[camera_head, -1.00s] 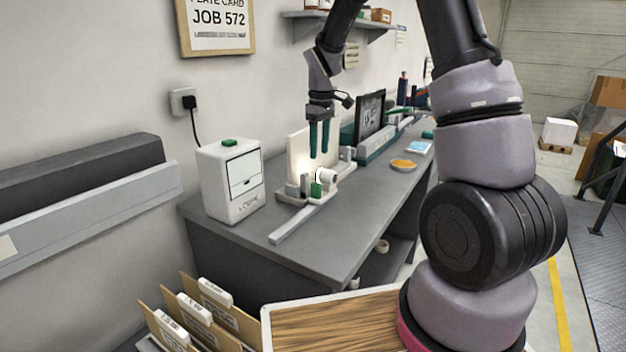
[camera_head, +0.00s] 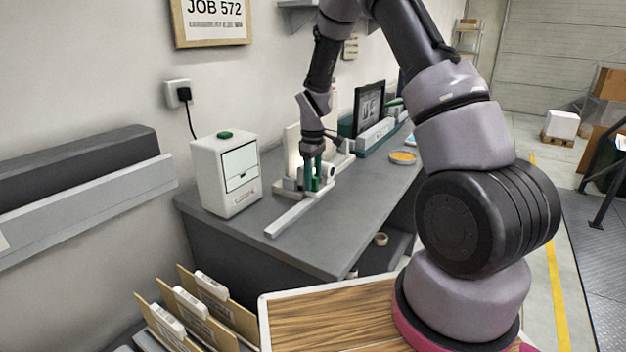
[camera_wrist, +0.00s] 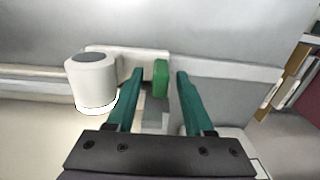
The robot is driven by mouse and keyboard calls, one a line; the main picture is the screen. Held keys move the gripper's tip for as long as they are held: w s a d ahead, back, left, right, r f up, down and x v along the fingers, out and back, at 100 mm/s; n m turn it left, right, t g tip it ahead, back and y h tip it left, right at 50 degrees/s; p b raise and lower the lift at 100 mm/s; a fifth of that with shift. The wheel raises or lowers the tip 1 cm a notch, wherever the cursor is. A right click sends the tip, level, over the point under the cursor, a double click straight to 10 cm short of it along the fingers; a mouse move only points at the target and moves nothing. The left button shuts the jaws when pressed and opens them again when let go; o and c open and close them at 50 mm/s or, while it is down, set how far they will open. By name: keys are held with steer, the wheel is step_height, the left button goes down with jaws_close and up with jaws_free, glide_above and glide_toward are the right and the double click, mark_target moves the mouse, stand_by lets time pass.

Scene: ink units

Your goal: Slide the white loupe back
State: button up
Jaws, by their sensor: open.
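The white loupe (camera_head: 329,169) stands on a small fixture on the grey bench. In the wrist view its white barrel (camera_wrist: 92,82) is at the left, on a pale carriage with a green tab (camera_wrist: 160,80). My gripper (camera_head: 313,184) is lowered at the loupe, with its teal fingers pointing down. In the wrist view my gripper (camera_wrist: 160,74) is open, with the green tab between its fingertips, nearer the left finger. I cannot tell whether either finger touches the tab. The fingers partly hide the fixture in the head view.
A pale grey rail (camera_head: 292,217) runs from the fixture toward the bench's front edge. A white box with a green button (camera_head: 226,175) stands to the left. A dark framed screen (camera_head: 369,108) and an orange dish (camera_head: 402,157) are further right. The bench front (camera_head: 335,225) is clear.

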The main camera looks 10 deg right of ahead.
steer(key=shift+f, duration=0.1)
jaws_close()
stand_by(1.4)
